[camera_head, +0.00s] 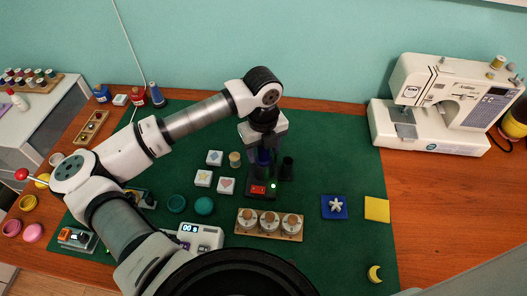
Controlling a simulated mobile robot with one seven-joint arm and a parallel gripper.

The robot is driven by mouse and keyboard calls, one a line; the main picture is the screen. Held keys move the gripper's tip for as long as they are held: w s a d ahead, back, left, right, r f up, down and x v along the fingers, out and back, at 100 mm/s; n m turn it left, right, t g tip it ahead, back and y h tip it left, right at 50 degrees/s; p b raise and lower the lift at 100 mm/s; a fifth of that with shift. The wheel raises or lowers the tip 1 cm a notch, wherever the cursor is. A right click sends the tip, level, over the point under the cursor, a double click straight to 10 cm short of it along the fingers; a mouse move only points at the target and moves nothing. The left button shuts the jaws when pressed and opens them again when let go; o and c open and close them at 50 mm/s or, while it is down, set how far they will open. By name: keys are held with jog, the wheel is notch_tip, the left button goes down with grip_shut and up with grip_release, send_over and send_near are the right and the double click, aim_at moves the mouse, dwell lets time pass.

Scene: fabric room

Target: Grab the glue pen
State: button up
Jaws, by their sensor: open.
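My arm reaches in from the lower left, and my gripper (264,150) points down over a dark stand at the middle of the green mat. The gripper is open. A small blue upright piece (263,157) shows between or just behind the fingers; it may be the glue pen, but it is too small and covered to tell. I cannot tell whether the fingers touch the blue piece.
Small patterned tiles (203,178) lie to the left, and a wooden holder with several jars (269,223) lies in front. A sewing machine (440,105) stands at right. The mat's right half is mostly clear.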

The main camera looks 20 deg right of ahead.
jog(key=shift+c, duration=0.2)
jog(key=c, duration=1)
jog(key=shift+o, duration=0.2)
